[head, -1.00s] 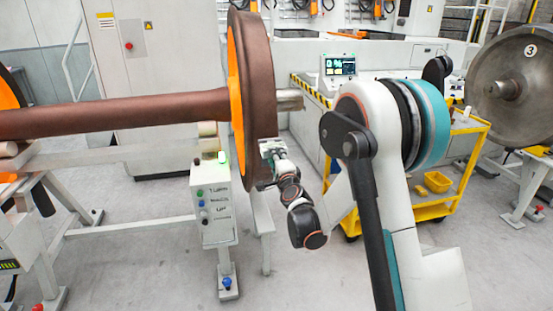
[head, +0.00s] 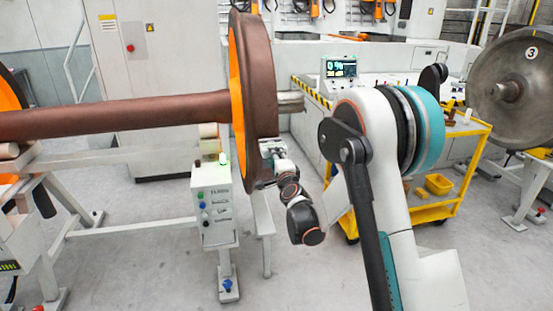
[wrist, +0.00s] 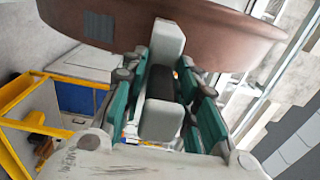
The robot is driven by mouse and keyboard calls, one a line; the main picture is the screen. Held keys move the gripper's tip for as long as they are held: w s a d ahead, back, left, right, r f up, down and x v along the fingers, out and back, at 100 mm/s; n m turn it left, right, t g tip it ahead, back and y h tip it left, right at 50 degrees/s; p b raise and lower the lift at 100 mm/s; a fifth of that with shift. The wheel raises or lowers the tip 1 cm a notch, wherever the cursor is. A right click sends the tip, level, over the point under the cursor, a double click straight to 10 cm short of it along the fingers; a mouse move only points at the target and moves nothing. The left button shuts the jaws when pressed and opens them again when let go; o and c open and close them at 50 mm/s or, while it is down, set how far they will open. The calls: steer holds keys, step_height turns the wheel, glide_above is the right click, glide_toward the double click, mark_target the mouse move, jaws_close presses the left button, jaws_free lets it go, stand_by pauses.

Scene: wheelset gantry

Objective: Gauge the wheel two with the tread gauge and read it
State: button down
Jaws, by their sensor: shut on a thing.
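A large brown wheel with an orange inner face (head: 262,95) sits on the near end of a brown axle in the head view. No number shows on it, so I cannot confirm that it is wheel two. Its rim (wrist: 225,32) crosses the top of the wrist view. My gripper (head: 273,150) is at the wheel's lower right rim. In the wrist view its green fingers (wrist: 163,78) are shut on the pale grey tread gauge (wrist: 160,118), which has a dark middle. The gauge's far end overlaps the rim; I cannot tell whether they touch.
A control box (head: 213,205) with a lit green lamp stands below the wheel. A small display (head: 341,68) stands behind, its text too small to read surely. A yellow cart (head: 470,160) and a grey wheel marked 3 (head: 520,85) are at right.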

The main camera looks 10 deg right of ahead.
steer(key=shift+w, duration=1.2)
stand_by(1.0)
steer(key=s, duration=0.9)
steer(key=shift+b, duration=0.3)
stand_by(0.6)
